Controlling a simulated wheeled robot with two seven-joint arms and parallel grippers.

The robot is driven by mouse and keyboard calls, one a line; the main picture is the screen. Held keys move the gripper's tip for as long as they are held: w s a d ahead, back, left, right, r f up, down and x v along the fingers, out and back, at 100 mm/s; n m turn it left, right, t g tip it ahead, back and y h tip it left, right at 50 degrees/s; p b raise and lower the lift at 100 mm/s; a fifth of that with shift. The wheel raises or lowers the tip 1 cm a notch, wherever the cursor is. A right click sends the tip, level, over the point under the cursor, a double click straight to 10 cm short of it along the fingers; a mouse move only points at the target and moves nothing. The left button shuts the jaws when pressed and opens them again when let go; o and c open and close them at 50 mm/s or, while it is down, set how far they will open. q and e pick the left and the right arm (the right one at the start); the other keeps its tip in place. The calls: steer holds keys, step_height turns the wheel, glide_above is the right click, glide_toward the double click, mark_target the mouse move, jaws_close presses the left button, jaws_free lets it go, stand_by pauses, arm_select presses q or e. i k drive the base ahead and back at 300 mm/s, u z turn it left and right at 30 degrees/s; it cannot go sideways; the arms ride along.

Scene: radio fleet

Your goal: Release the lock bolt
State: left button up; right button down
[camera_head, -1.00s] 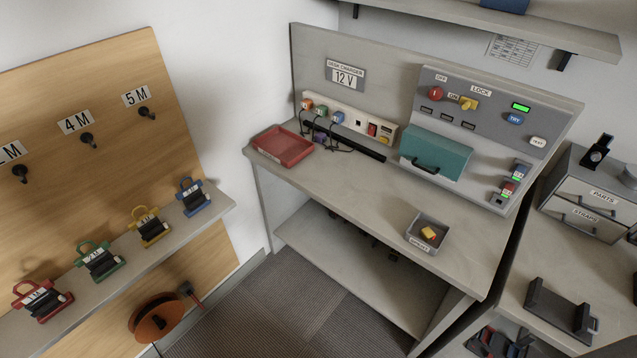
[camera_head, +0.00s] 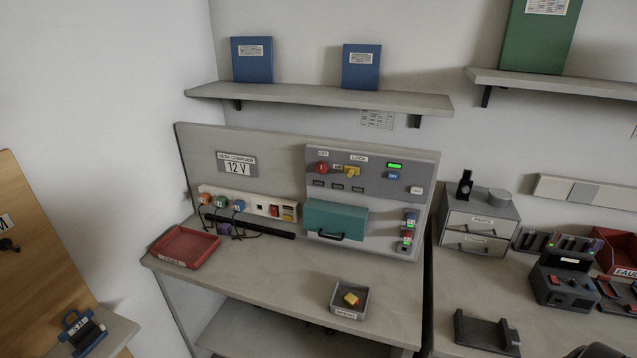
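The grey lock panel (camera_head: 375,160) stands upright at the back of the charger desk. Under its LOCK label sits a yellow knob or bolt (camera_head: 352,171), and to its left a red round knob (camera_head: 322,168) under an OFF label. A lit green display (camera_head: 395,166) is to the right, above a blue button (camera_head: 393,176). A teal box-shaped cover with a dark handle (camera_head: 336,220) is below and looks closed. Whether the yellow part is thrown or free is too small to tell.
A red tray (camera_head: 184,247) lies at the desk's left, and a small grey box with a yellow item (camera_head: 348,300) at its front right. Corded plugs (camera_head: 222,202) sit in the power strip. Drawers (camera_head: 478,222) and radio gear (camera_head: 565,278) stand on the right-hand bench. The desk's middle is clear.

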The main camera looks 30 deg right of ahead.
mark_target(350, 170)
steer(key=z, duration=1.8)
steer(key=i, duration=0.3)
steer(key=u, duration=0.35)
